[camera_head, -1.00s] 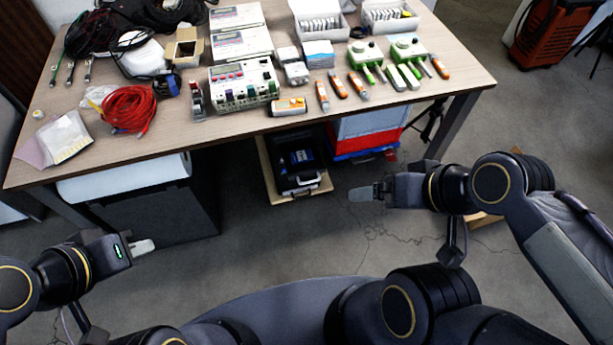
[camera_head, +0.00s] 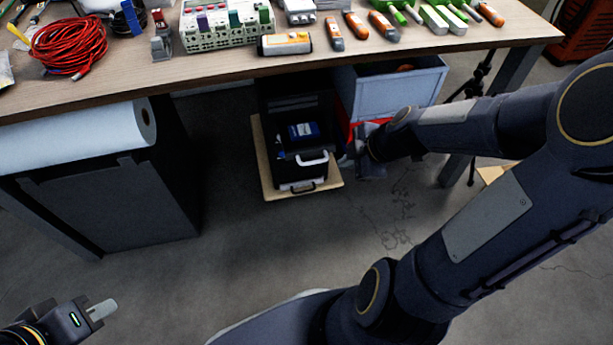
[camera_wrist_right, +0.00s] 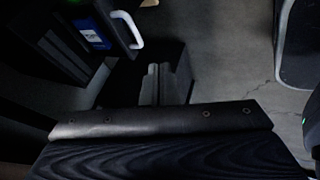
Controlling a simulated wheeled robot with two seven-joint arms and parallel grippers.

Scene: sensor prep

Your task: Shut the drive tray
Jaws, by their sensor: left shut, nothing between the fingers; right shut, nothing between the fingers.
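The drive tray (camera_head: 296,158) is a black drawer with a white handle (camera_head: 313,159), low under the table, in the head view. It stands pulled out from its dark cabinet (camera_head: 292,95), with a blue item (camera_head: 303,131) lying in it. Tray and handle (camera_wrist_right: 137,32) also show at the upper left of the right wrist view. My right gripper (camera_head: 352,160) is shut and empty, just right of the handle; I cannot tell whether it touches. It also shows in the right wrist view (camera_wrist_right: 152,72). My left gripper (camera_head: 107,308) is shut and empty at the lower left.
The table (camera_head: 215,74) overhangs the cabinet. The cabinet rests on a wooden board (camera_head: 262,160). A grey bin (camera_head: 395,90) stands right of it. A white roll (camera_head: 75,137) on a dark box (camera_head: 100,215) is to the left. The floor in front is clear.

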